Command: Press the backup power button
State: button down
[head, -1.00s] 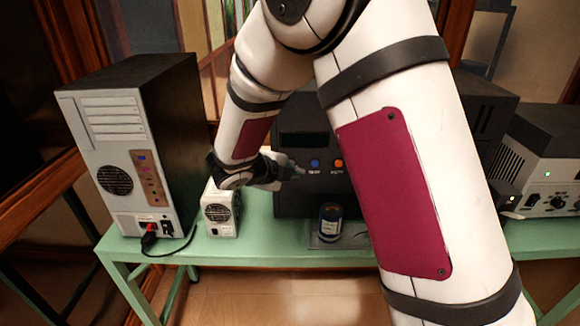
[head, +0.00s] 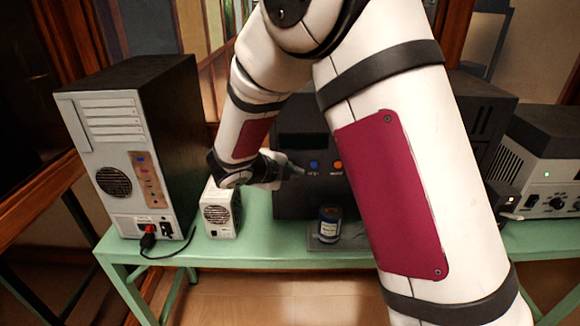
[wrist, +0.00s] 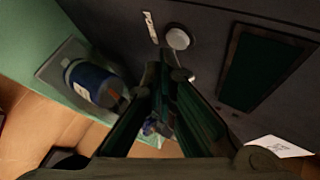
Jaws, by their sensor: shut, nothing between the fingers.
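Contact cannot be told. In the wrist view, my fingertips (wrist: 168,72) point at the panel, below a pale round button (wrist: 178,38) with a white label beside it. Which button is the backup power one cannot be read. My arm hides the box's right part.
A small white fan unit (head: 221,212) and a tall computer tower (head: 112,160) stand left. A grey device (head: 548,165) stands right. The green table's (head: 260,257) front edge lies below.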

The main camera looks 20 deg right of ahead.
jog(key=shift+w, duration=0.1)
dwell(0.6)
jog(key=shift+w+d, duration=0.15)
jog(key=shift+w, duration=0.25)
dwell(0.3)
jog(key=shift+s+p, duration=0.5)
jog(key=shift+s, duration=0.05)
jog(key=s+a+p, duration=0.2)
jog(key=s, duration=0.3)
jog(key=shift+s, duration=0.35)
jog(key=shift+a, duration=0.1)
